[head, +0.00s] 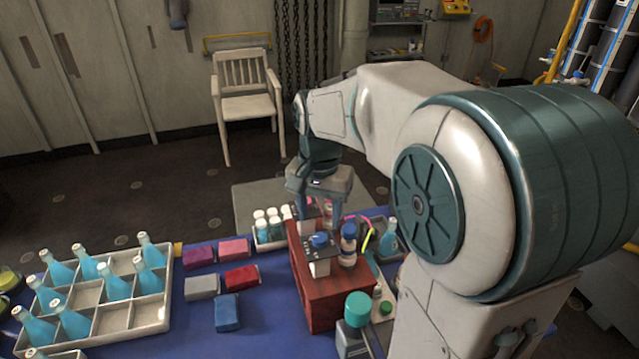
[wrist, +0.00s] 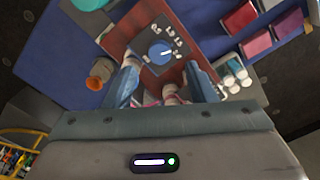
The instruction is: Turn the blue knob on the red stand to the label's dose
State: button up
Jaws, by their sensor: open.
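The red stand (head: 340,296) is on the blue table, with a dark dial plate on top. The blue knob (head: 319,240) sits on that plate. In the wrist view the knob (wrist: 160,52) has a white pointer line towards the right, and small white dose marks around it, too small to read surely. A small white-labelled bottle (head: 348,244) stands on the stand beside the knob; its label cannot be read. My gripper (head: 318,217) points down above the stand. In the wrist view its two fingers (wrist: 163,80) are apart and empty, with the knob just beyond their tips, not gripped.
A compartment tray (head: 152,322) with several blue bottles stands at left. Coloured boxes (head: 228,312) lie between it and the stand. A rack of white-capped vials (head: 262,233) is behind the stand.

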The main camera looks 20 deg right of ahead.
aim_at(319, 237)
notch_tip(319, 237, up, 8)
jog(key=shift+r, duration=0.15)
dwell(0.4)
